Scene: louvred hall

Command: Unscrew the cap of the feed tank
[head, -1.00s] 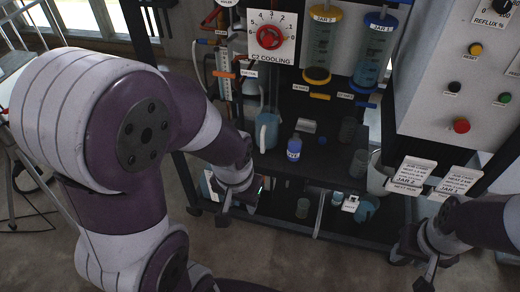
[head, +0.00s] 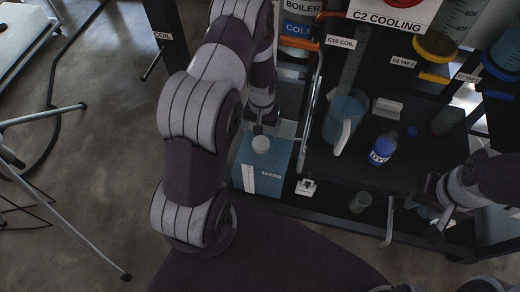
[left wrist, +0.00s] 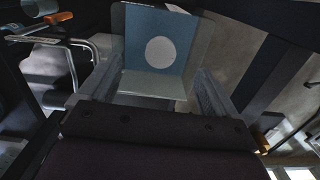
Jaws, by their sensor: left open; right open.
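The feed tank (head: 281,163) is a blue, box-shaped tank with a white strip and a small label on it, low at the left end of the dark rack. Its round white cap (head: 261,145) is on top. My left gripper (head: 262,127) is just above the cap, pointing down; the arm partly hides it. In the left wrist view the cap (left wrist: 160,52) lies ahead between the spread fingers (left wrist: 155,88) on the blue tank top (left wrist: 135,35). I cannot tell whether the fingers touch it. My right gripper (head: 437,222) is open and empty at the rack's right.
A blue jug (head: 343,112) stands right of the tank, with a blue dye bottle (head: 382,148) beyond it. A bent metal tube (head: 312,95) rises close to the tank's right. A small glass (head: 360,202) sits lower. Open floor (head: 85,160) lies left.

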